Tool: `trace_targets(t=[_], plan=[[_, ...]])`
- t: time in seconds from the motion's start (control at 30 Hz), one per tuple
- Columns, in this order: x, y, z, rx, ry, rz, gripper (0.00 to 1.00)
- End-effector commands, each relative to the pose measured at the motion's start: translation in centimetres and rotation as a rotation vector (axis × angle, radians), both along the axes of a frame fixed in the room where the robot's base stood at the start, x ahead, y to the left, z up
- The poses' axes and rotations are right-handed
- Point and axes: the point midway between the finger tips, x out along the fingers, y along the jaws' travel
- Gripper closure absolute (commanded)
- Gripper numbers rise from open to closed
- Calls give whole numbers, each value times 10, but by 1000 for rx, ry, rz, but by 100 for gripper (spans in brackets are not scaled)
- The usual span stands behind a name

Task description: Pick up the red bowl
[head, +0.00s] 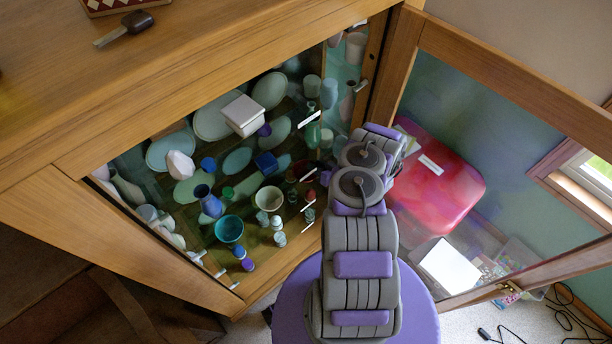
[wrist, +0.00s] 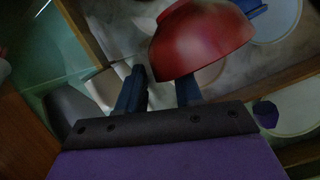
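The red bowl (wrist: 200,42) is large at the top middle of the wrist view, tilted in the picture. My gripper (wrist: 160,85) is open, with its two dark blue fingers apart. The bowl's edge overlaps the right finger and hides its tip; the left finger is just left of the bowl. I cannot tell whether they touch. In the head view, my arm reaches into the open cabinet (head: 110,160) and hides my gripper. A dark red shape (head: 304,170) shows just left of the arm's end, possibly the bowl.
Several dishes crowd the cabinet: a teal bowl (head: 229,230), a cream cup (head: 269,198), a blue vase (head: 209,203) and a white box (head: 243,112). The framed glass door (head: 500,85) stands open at the right, close to my arm.

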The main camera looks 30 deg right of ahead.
Motion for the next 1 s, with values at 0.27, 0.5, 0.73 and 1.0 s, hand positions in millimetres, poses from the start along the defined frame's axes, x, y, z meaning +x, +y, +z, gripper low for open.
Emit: trace_targets(t=[0.27, 0.5, 0.73, 1.0], plan=[[0, -1, -1, 2, 0, -1, 92], [-1, 0, -1, 1, 1, 0, 100], [0, 0, -1, 1, 1, 0, 100], [0, -1, 12, 1, 0, -2, 100]])
